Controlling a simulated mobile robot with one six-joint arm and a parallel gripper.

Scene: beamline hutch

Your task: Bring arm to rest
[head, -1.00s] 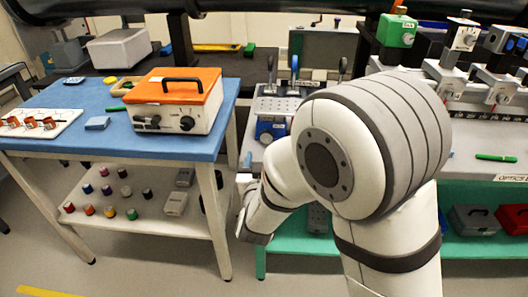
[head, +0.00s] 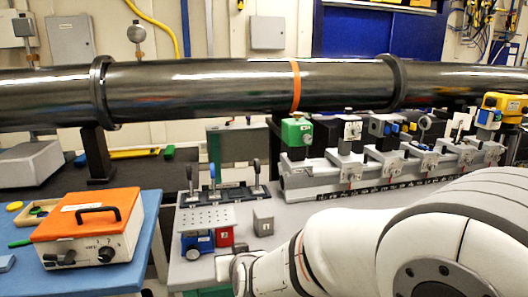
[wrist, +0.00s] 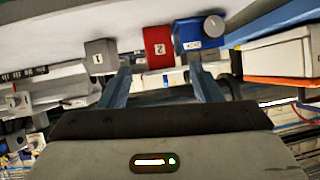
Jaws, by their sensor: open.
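My gripper (wrist: 162,76) is open in the wrist view, with two blue-grey fingers apart and nothing between them. Beyond the fingertips are a grey block marked 1 (wrist: 101,58), a red block marked 2 (wrist: 158,46) and a blue box with a grey knob (wrist: 190,36). The wrist picture is tilted, so I cannot tell the gap to them. In the head view my white arm fills the lower right, and its far end is low beside the bench front. The fingers cannot be made out there.
The grey block (head: 263,222), red block (head: 225,237) and blue box (head: 198,243) stand by a perforated plate (head: 207,218). Levers stand behind. An optics rail (head: 300,180) is at the back under a dark beam pipe (head: 220,88). An orange-topped case (head: 88,235) sits on the blue table (head: 150,225).

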